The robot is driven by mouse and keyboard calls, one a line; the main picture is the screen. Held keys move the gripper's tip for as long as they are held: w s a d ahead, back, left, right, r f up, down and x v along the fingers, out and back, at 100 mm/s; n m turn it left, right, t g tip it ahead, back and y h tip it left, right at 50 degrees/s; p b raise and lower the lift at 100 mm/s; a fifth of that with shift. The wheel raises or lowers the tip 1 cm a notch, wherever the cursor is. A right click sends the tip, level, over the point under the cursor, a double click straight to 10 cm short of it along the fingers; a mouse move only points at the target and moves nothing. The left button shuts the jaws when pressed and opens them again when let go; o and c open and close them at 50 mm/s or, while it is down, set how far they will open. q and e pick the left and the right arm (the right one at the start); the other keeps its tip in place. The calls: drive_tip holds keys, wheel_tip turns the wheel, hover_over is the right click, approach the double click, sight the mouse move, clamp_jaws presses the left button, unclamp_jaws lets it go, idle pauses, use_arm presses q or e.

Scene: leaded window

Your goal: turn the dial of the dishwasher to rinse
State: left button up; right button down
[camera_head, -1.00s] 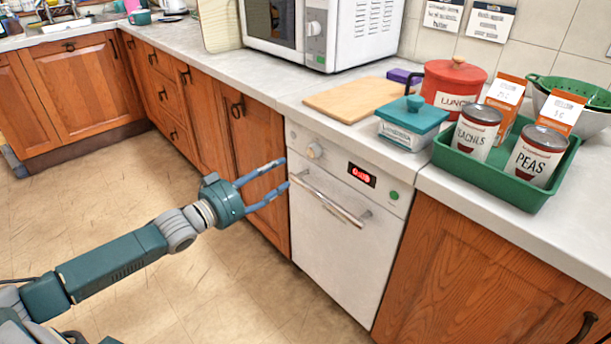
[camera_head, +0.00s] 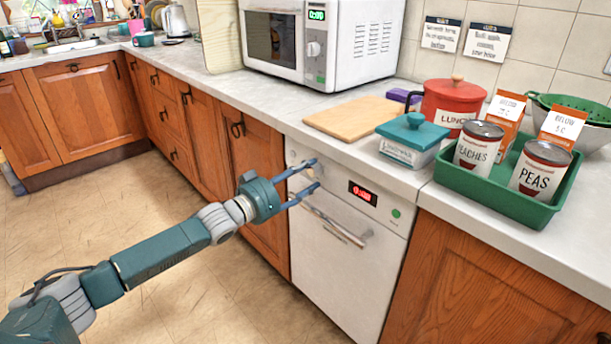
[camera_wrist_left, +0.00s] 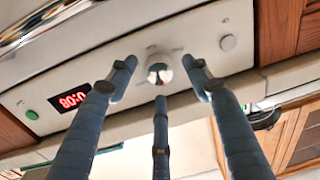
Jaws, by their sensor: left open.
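The white dishwasher (camera_head: 335,258) stands under the counter, with a red lit display (camera_head: 362,192) and a green button (camera_head: 396,213) on its front panel. In the head view its dial is mostly hidden by my fingers. In the left wrist view the round pale dial (camera_wrist_left: 159,70) is in plain sight on the panel; its setting cannot be read. My left gripper (camera_head: 316,175) is open and empty at the panel. Its fingertips spread around the dial in the wrist view, with no clear contact. My right gripper is not in view.
A bar handle (camera_head: 335,223) crosses the door just below my fingers. A pale round button (camera_wrist_left: 228,43) sits beside the dial. Above, the counter holds a cutting board (camera_head: 352,118), a teal box (camera_head: 412,140) and a green tray (camera_head: 497,198) of cans. The floor is clear.

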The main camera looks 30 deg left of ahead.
use_arm(q)
drive_tip(key=shift+w+d, duration=0.1)
drive_tip(key=shift+w, duration=0.15)
drive_tip(key=c, duration=1.1)
drive_tip(key=shift+c, duration=0.2)
drive_tip(key=shift+r, duration=0.1)
